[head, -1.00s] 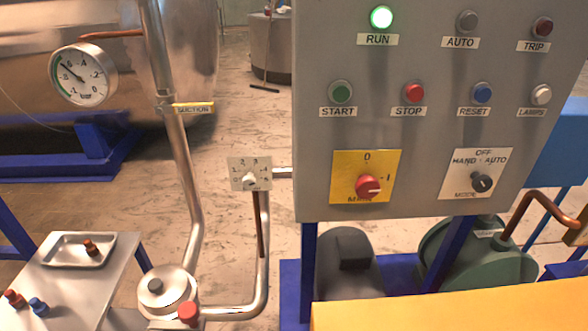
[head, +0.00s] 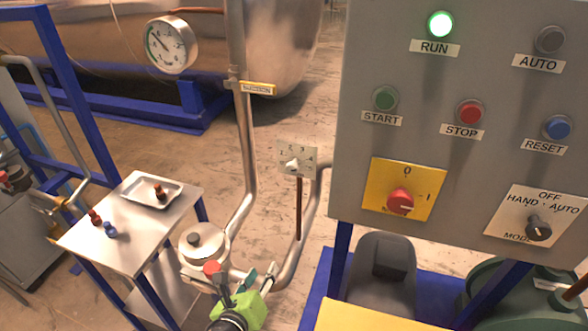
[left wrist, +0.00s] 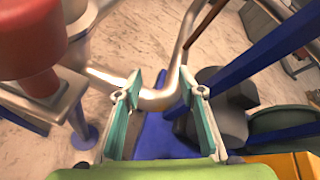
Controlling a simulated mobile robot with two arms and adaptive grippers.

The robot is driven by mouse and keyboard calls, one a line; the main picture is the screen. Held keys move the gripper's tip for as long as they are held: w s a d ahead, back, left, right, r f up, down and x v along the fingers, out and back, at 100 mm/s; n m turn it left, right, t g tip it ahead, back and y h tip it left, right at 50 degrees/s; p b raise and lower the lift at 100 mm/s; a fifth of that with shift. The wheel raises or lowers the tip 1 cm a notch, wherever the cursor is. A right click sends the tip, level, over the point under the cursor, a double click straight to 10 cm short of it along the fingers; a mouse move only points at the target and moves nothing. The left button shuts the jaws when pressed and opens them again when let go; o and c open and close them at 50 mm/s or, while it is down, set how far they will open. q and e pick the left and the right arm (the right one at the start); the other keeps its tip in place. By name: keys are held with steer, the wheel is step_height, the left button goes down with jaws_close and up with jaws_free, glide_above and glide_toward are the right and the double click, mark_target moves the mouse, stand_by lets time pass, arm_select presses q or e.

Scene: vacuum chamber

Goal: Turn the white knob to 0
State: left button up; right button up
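The white knob (head: 292,165) sits on a small pale dial plate (head: 305,158) with numbers around it, on the pipework left of the control panel. Its pointer looks turned to the left, but the exact number is too small to read. My left gripper (head: 247,281) is at the bottom of the head view, below and left of the knob and apart from it. In the left wrist view its two teal-padded fingers (left wrist: 156,108) are spread with nothing between them. The knob does not show in the left wrist view. My right gripper is not in view.
The grey control panel (head: 350,150) stands at the right, with a red switch (head: 400,201) and a black mode switch (head: 538,228). A red cap (head: 211,268) is close beside my left gripper. Pipes (head: 245,150) rise left of the dial. A steel table (head: 120,240) stands at left.

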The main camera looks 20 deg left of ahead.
arm_select(q)
step_height(320, 180, up, 14)
steer(key=d+m+t+p, duration=0.1)
steer(key=d+m+t, duration=0.2)
steer(key=m, duration=0.1)
steer(key=m+t+h+p, duration=0.1)
steer(key=m+t+p, duration=0.1)
steer(key=m, duration=0.1)
glide_toward(291, 169)
steer(key=w+p, duration=0.4)
steer(key=w, duration=0.3)
steer(key=shift+w+d+r, duration=0.1)
steer(key=shift+w+r, duration=0.05)
steer(key=shift+w, duration=0.95)
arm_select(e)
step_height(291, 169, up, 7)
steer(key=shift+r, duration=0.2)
arm_select(q)
steer(key=shift+c, duration=0.3)
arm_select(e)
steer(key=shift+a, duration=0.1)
arm_select(q)
jaws_close()
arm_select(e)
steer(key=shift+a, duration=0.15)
